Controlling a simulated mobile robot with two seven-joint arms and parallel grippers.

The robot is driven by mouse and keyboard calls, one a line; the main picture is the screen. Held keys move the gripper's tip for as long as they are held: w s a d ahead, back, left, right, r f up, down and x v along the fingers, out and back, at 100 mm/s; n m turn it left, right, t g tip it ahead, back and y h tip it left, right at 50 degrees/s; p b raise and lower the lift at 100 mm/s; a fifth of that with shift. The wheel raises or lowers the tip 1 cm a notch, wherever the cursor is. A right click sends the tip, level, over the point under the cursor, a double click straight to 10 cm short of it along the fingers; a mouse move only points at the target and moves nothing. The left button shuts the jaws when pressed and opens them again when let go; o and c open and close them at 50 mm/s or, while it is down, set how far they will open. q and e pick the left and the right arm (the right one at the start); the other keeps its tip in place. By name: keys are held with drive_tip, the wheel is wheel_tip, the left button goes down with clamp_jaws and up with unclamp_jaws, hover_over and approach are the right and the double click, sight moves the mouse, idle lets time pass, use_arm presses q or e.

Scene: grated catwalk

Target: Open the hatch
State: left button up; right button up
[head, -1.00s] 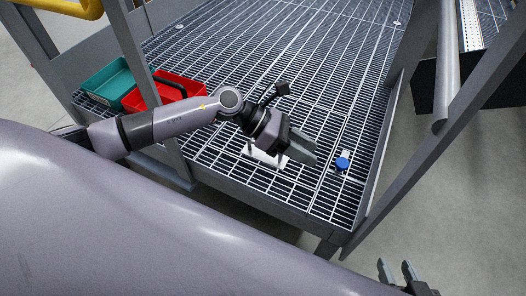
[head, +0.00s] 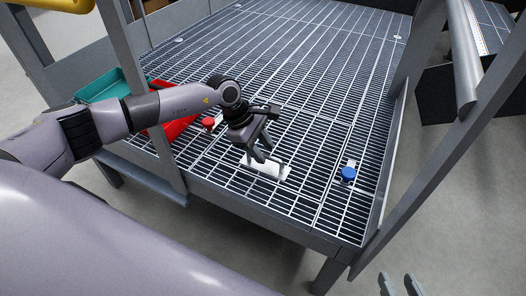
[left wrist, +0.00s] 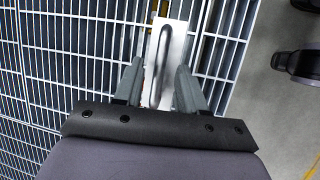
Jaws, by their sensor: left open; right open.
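The hatch (head: 312,146) is a panel in the grated floor and looks closed, flush with the grating. A white plate (head: 256,170) with a grey bar handle sits near its front edge. My left gripper (head: 265,156) points down just above this plate. In the left wrist view the handle (left wrist: 163,60) runs lengthwise between the open, empty fingers (left wrist: 158,78); whether they touch it I cannot tell. A blue knob (head: 348,173) is right of the plate and a red knob (head: 208,122) is left of it. My right gripper (head: 400,285) is open and empty, off the platform at the bottom right.
Grey posts (head: 160,130) and a slanted rail (head: 425,155) frame the near opening. The grating (head: 290,50) behind the hatch is clear.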

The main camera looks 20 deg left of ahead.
use_arm(q)
drive_tip(key=shift+d+f, duration=0.15)
drive_tip(key=shift+f, duration=0.2)
clamp_jaws()
drive_tip(key=shift+r, duration=0.15)
